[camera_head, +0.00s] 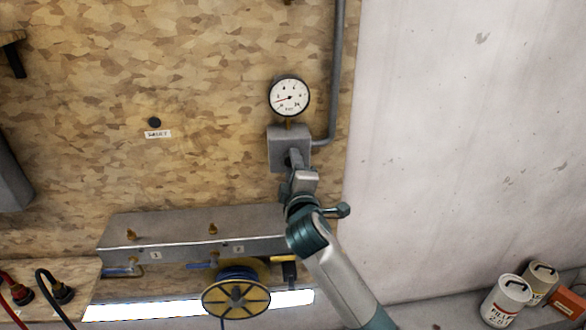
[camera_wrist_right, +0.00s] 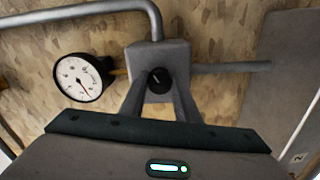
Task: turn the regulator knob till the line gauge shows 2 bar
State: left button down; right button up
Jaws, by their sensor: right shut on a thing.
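The line gauge (camera_head: 289,96) is a round white dial with a black rim on the board wall. Its red needle points left and slightly down, near the low end of the scale; the exact value is too small to read. The gauge also shows in the right wrist view (camera_wrist_right: 82,77), turned on its side. Below it is the grey regulator block (camera_head: 282,142). My right gripper (camera_head: 294,160) reaches up to the block's front. In the wrist view its fingers are shut on the black regulator knob (camera_wrist_right: 159,81). The arm hides the knob in the head view. My left gripper is out of view.
A grey pipe (camera_head: 337,70) runs up from the block's right side. Below left is a metal manifold box (camera_head: 180,232) with brass fittings and blue levers. A yellow reel (camera_head: 236,299) hangs under it. White cans (camera_head: 505,302) stand at lower right.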

jog(key=shift+f+m, duration=0.15)
jog(key=shift+m, duration=0.95)
jog(key=shift+b, duration=0.3)
jog(key=o, duration=1)
jog(key=shift+o, duration=0.2)
jog(key=shift+s, duration=0.1)
jog(key=s+d+b, duration=0.2)
jog(key=s+b, duration=0.3)
jog(key=s, duration=1.2)
jog(key=shift+s, duration=0.1)
